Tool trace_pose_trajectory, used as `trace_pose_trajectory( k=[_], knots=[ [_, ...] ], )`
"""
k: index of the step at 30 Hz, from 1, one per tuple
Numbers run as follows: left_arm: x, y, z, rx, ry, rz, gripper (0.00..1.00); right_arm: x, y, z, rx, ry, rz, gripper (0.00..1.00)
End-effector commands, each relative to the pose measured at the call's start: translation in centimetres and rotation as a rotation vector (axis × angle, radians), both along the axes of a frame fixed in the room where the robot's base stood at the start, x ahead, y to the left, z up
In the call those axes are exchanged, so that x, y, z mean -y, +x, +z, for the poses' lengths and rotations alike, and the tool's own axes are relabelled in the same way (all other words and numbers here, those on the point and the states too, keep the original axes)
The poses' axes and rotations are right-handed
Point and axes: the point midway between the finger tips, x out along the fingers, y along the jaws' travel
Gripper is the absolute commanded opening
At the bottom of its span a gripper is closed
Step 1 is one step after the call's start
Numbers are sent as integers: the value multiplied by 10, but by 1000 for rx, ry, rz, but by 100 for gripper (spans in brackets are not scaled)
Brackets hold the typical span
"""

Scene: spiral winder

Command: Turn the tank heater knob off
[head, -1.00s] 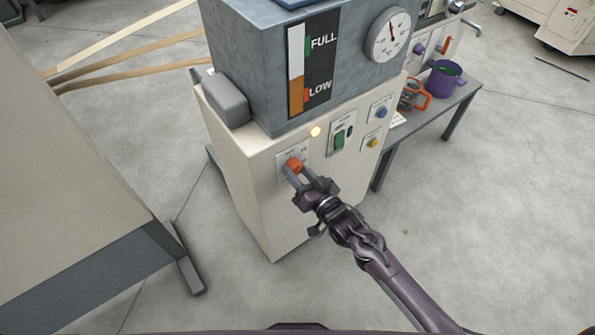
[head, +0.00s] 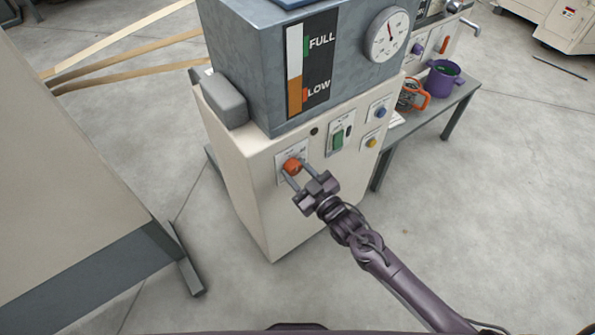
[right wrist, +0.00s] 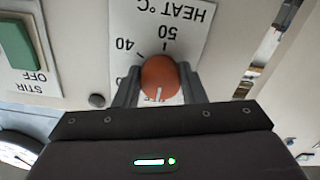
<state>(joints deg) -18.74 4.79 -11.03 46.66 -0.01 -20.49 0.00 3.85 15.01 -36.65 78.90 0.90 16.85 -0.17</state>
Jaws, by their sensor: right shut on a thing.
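The tank heater knob (head: 292,165) is a round orange knob on a white HEAT °C plate on the front of the cream cabinet. My right gripper (head: 296,172) is shut on it, one finger on each side. In the right wrist view the knob (right wrist: 160,76) sits between the two grey fingers, and its white pointer line faces the bottom of the picture. The plate (right wrist: 160,20) appears upside down, with 40 and 50 readable. The small lamp (head: 315,131) above the plate is dark. My left gripper is not in view.
Right of the knob are a green STIR switch (head: 338,141), a blue knob (head: 380,111) and a yellow knob (head: 372,142). The tank (head: 250,60) above carries a level strip and a dial (head: 388,35). A side table (head: 462,92) holds a purple pot (head: 444,80).

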Motion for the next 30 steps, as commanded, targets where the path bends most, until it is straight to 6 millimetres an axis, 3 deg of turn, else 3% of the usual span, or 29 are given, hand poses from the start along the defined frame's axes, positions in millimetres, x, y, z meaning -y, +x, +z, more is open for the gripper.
trace_pose_trajectory(
  k=[15,16,20,30],
  knots=[
    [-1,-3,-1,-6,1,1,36,1,0,-1,12,-18,0,14],
    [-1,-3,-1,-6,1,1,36,0,0,-1,12,-18,0,40],
    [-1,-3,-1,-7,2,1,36,0,0,0,12,-18,0,57],
    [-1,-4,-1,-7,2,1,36,2,-3,-1,10,-17,-1,59]
  ],
)
